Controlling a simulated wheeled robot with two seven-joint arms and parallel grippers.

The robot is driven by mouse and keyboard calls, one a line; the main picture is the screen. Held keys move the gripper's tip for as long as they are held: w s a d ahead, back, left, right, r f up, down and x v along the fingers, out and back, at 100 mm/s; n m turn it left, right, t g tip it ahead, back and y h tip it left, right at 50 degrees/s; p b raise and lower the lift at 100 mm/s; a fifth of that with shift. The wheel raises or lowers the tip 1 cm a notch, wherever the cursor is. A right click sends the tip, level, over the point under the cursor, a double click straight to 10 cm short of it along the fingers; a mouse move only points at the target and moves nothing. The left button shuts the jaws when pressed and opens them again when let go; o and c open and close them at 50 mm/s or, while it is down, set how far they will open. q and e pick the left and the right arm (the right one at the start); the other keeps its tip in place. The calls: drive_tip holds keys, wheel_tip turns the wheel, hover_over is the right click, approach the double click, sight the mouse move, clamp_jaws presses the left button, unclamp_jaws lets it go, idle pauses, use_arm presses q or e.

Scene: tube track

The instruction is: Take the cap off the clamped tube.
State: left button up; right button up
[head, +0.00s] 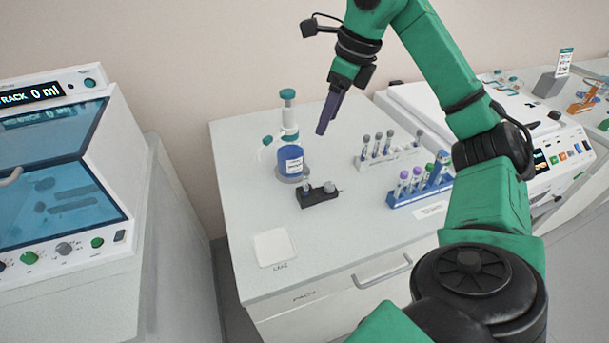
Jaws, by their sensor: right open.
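A small black clamp block (319,197) stands on the white bench, left of its middle. A small tube (307,184) stands upright at the clamp's left end. It is too small here to make out its cap clearly. My right gripper (323,128) points down, high above the back of the bench, apart from the clamp and tube. It is open with nothing visible between its dark fingers, which overlap from this angle. My left gripper is not in view.
A grey-white rack (388,158) and a blue rack (413,192) of capped tubes stand to the right. A white pad (273,247) lies at the front left. The bench front middle is clear.

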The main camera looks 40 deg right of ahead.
drive_tip(key=b, duration=0.2)
approach(306, 169)
drive_tip(key=x, duration=0.8)
drive_tip(key=shift+d+p, duration=0.1)
drive_tip(key=shift+p, duration=0.2)
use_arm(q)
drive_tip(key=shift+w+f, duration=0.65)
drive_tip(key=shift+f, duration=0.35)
use_arm(e)
clamp_jaws()
